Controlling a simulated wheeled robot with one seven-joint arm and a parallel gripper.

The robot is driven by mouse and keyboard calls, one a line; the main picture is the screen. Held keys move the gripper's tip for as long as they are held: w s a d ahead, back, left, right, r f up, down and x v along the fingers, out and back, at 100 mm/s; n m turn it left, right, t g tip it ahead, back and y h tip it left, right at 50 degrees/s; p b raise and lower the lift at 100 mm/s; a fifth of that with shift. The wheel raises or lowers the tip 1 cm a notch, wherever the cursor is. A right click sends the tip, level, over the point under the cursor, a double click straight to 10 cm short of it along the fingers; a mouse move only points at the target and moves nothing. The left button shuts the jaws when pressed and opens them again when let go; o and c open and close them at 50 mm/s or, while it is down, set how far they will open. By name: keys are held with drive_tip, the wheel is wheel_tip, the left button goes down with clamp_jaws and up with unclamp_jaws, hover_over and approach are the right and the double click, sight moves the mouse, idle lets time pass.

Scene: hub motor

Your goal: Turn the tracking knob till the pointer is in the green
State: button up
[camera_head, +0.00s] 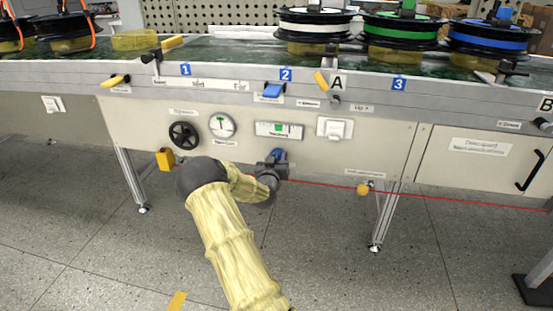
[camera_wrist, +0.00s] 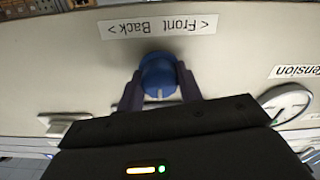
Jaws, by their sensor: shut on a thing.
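The blue tracking knob (camera_head: 279,155) is on the machine's front panel, below the tracking gauge, partly hidden by my gripper. In the wrist view the knob (camera_wrist: 158,72) sits between the two fingers, with a pale mark on its face. My gripper (camera_head: 274,163) is shut on the knob; in the wrist view its fingers (camera_wrist: 160,84) lie on both sides of it. The tracking gauge (camera_head: 279,129) is a white rectangle with a green zone near its middle. Its pointer is too small to make out. A "Front Back" label (camera_wrist: 158,27) shows upside down beside the knob.
Left of the gauge are a round tension dial (camera_head: 222,125) and a black handwheel (camera_head: 184,135). A white switch (camera_head: 335,128) is to the right.

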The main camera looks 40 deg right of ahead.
drive_tip(key=shift+m, duration=0.4)
drive_tip(key=shift+d+m, duration=0.1)
drive_tip(key=shift+m, duration=0.8)
drive_tip(key=m, duration=0.4)
drive_tip(key=shift+s, duration=0.1)
drive_tip(key=m, duration=0.6)
drive_tip(key=shift+f+b, duration=0.15)
drive_tip(key=shift+b, duration=0.2)
drive_tip(key=o, duration=1)
drive_tip(key=p+v, duration=0.6)
drive_tip(key=v, duration=1.1)
drive_tip(key=shift+s, duration=0.2)
